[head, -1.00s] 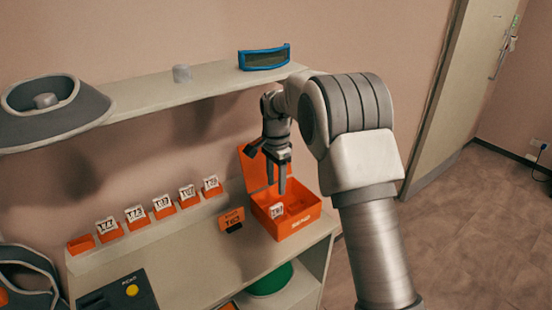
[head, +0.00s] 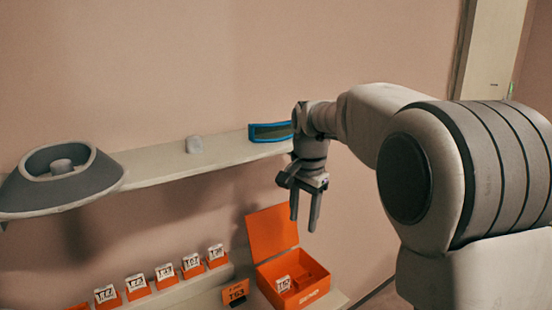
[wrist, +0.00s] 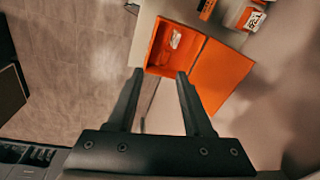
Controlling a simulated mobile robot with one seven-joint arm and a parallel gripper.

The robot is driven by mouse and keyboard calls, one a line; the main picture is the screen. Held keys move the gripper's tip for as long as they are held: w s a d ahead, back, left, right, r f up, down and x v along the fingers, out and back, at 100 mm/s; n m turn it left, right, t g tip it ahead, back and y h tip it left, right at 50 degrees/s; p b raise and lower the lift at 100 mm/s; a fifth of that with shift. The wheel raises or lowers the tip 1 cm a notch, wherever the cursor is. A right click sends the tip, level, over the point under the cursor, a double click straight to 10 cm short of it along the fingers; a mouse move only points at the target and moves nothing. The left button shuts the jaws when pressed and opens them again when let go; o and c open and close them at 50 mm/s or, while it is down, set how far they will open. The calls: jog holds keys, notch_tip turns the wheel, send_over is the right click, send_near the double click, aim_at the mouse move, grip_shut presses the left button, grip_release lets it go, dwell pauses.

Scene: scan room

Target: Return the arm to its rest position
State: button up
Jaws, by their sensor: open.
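My gripper (head: 305,206) is open and empty in the head view. Nothing sits between the fingers. One white labelled tag (head: 283,284) stands in the box's left part. My arm reaches in from the right and hides part of the wall and shelf end.
Below, several tags in orange holders (head: 165,277) stand in a row beside an orange sign (head: 235,292). Wall space above is clear.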

jog(key=s+d+r+n+t, duration=0.1)
jog(key=s+d+r+n, duration=0.1)
jog(key=s, duration=0.5)
jog(key=s+d+r+n+t, duration=0.1)
jog(key=s+d+r+n, duration=0.15)
jog(key=s, duration=0.35)
jog(key=s+d+f+n+t, duration=0.1)
jog(key=s+f+n, duration=0.1)
jog(key=s, duration=0.5)
jog(key=s+d+f+n+t, duration=0.1)
jog(key=s+d+f+n, duration=0.1)
jog(key=s, duration=0.5)
jog(key=shift+s+d+f, duration=0.15)
jog(key=shift+s+f, duration=0.1)
jog(key=shift+f, duration=0.05)
jog(key=shift+a, duration=0.25)
